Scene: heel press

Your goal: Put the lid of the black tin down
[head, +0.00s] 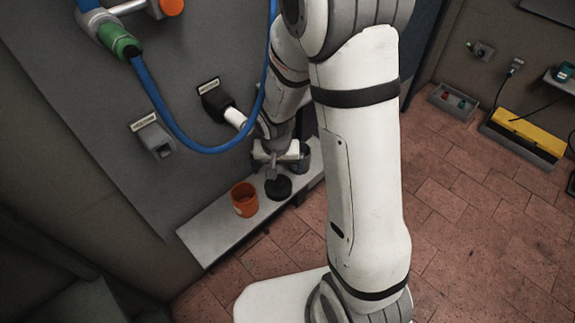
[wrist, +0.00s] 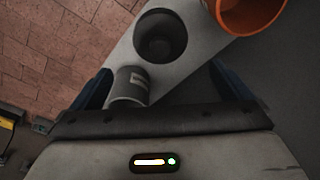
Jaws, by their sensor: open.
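The black tin (head: 279,188) stands on a narrow grey shelf, just below my gripper (head: 273,170) in the head view. In the wrist view the black tin (wrist: 160,38) is round and looks dark inside, as if open at the top. I cannot make out a separate lid in either view. My gripper is open, with its dark blue fingers at either side of the wrist view (wrist: 158,88) and nothing visible held between them. The tin lies beyond the fingers, apart from them in that view.
An orange pot (head: 244,199) stands left of the tin. A grey labelled canister (wrist: 130,84) stands on its other side, close to one finger. The grey shelf (head: 205,235) is bare at its left end. A blue hose (head: 180,140) hangs in front of the wall panel.

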